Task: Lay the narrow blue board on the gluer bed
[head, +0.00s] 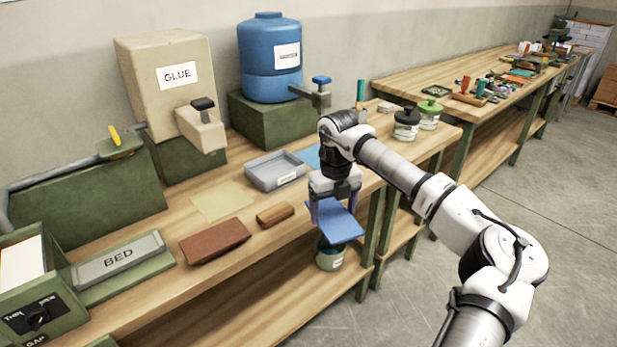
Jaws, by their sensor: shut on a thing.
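The narrow blue board (337,221) is in my gripper (329,205), held in front of the bench's front edge, at the middle right of the head view. The gripper is shut on it and points down. The board is tilted in the picture, and part of it is hidden by the fingers. The gluer bed (119,259) is a grey plate marked BED on a green base at the lower left. Its top looks bare. The board is well to the right of the bed, apart from it.
On the wooden bench (165,285) between bed and gripper lie a reddish-brown block (214,242), a small brown block (275,214) and a tan sheet (222,201). A grey tray (275,171), the GLUE tank (170,80) and a blue tank (270,60) stand behind. A jar (330,255) sits below the board.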

